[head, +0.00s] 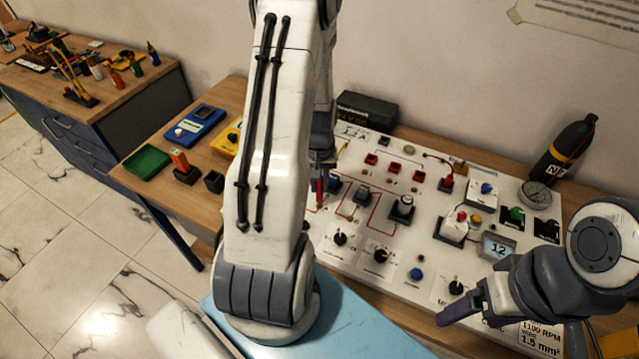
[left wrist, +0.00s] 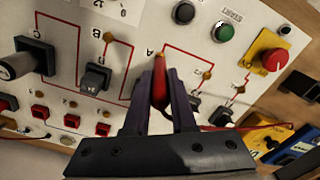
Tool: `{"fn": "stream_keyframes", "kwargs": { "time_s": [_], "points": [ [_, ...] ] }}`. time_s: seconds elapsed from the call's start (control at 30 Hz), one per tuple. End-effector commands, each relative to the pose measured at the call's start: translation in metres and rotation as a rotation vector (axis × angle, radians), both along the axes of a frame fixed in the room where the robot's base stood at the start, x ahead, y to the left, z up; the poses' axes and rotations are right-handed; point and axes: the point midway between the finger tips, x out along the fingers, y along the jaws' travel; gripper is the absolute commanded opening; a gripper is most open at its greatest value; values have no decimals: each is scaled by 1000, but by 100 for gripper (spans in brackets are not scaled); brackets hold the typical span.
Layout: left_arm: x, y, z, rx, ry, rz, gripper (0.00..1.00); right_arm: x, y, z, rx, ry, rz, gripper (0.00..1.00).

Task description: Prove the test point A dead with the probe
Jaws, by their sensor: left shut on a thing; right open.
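My left gripper (left wrist: 161,95) is shut on a red probe (left wrist: 160,88), which also shows as a thin red strip in the head view (head: 320,190). In the left wrist view the probe's pale tip lies beside the printed letter A (left wrist: 150,52), at a red line on the white panel (left wrist: 130,15). Test point A itself is not clearly visible behind the tip, and I cannot tell whether they touch. My left arm hides part of the panel in the head view. My right gripper (head: 462,312) is open, over the panel's front right, partly hidden by its own wrist.
A black bottle (head: 567,149) and a round gauge (head: 535,195) stand at the right. A blue meter (head: 195,124), a green tray (head: 146,162) and small holders lie left on the bench. A red emergency button (left wrist: 274,60) and several switches and knobs rise from the panel.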

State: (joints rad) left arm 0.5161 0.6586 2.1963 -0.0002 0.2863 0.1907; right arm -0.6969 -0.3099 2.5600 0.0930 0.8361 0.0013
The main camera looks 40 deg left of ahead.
Motion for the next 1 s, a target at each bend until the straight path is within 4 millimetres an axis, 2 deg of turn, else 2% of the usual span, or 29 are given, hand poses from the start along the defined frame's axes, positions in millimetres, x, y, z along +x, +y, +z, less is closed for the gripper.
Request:
{"fn": "stream_keyframes", "kwargs": {
  "time_s": [0.43,1.0],
  "points": [
    [0,0,4,1,-1,0,0,0,0,3,0,0,0,82],
    [0,0,60,1,-1,0,0,0,0,51,0,-1,8,82]
  ]
}}
